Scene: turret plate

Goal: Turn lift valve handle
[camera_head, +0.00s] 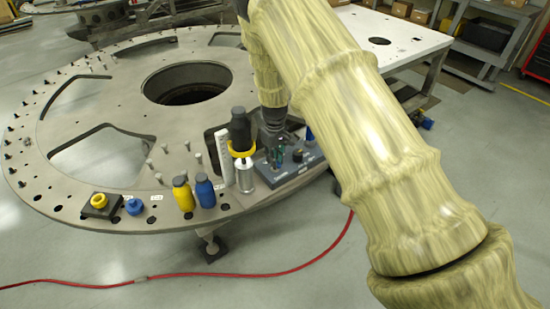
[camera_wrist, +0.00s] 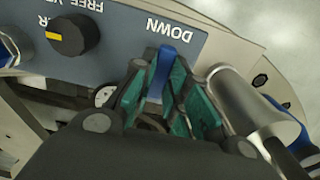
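In the wrist view the blue valve handle (camera_wrist: 161,72) stands up from the grey-blue control panel (camera_wrist: 205,48), just below the printed word DOWN. My gripper (camera_wrist: 160,82) has its green-padded fingers on both sides of the handle. The dark fingertips sit close against it, with little or no gap showing, so it looks shut on the handle. The lower part of the handle is hidden by the fingers. In the head view the panel (camera_head: 307,162) sits at the turret plate's near right edge. There my gripper (camera_head: 274,140) is small and dark over the panel, and the handle cannot be made out.
A black knob with a yellow mark (camera_wrist: 74,34) is left of the handle. A silver cylinder (camera_wrist: 243,98) stands close on the right. Yellow (camera_head: 183,193) and blue (camera_head: 205,190) bottles and a tall black bottle (camera_head: 240,130) stand left of the panel on the turret plate (camera_head: 100,110).

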